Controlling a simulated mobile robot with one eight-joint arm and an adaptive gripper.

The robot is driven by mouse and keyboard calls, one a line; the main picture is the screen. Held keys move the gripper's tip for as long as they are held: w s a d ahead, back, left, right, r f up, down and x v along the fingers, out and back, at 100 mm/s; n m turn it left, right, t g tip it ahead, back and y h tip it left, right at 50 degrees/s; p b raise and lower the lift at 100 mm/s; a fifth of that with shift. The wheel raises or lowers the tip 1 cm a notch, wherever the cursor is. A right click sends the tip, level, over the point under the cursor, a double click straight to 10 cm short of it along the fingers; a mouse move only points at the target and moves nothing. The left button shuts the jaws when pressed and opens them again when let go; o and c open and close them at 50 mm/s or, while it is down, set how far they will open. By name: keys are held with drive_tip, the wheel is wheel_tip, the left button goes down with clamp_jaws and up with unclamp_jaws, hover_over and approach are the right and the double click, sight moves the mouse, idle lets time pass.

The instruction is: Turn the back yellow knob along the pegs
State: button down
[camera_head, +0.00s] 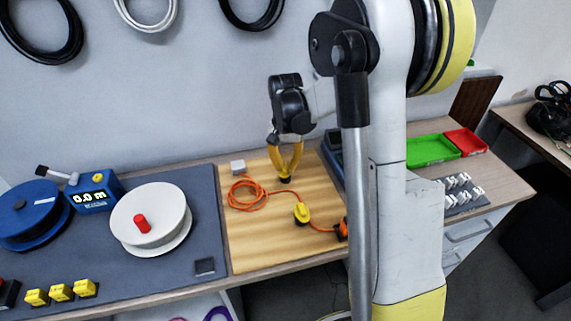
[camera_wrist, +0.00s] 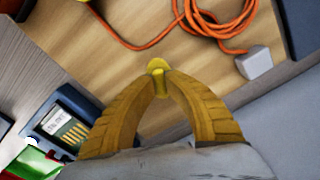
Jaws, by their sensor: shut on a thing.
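My gripper (camera_head: 285,174) reaches down over the wooden board (camera_head: 250,250), its yellow fingers closed together at the tips. In the wrist view the fingertips (camera_wrist: 158,78) pinch the back yellow knob (camera_wrist: 157,65), whose rounded top shows between and just beyond them. In the head view the fingers hide most of this knob; a dark base shows under the tips. A second yellow knob (camera_head: 302,213) stands nearer the board's front, apart from my gripper. Pegs are not clear enough to tell the knob's alignment.
An orange cable (camera_head: 245,194) lies coiled left of my gripper, running from a grey block (camera_head: 238,167) past the front knob. A dark device (camera_head: 332,150) stands close on the right. A white reel (camera_head: 150,222) sits left. Green (camera_head: 430,150) and red trays (camera_head: 466,141) lie right.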

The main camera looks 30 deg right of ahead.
sight(285, 166)
drive_tip(key=n, duration=0.5)
drive_tip(key=shift+n, duration=0.3)
idle(0.4)
drive_tip(key=c, duration=1.4)
unclamp_jaws()
wheel_tip(285, 166, up, 12)
drive_tip(key=shift+a, duration=0.1)
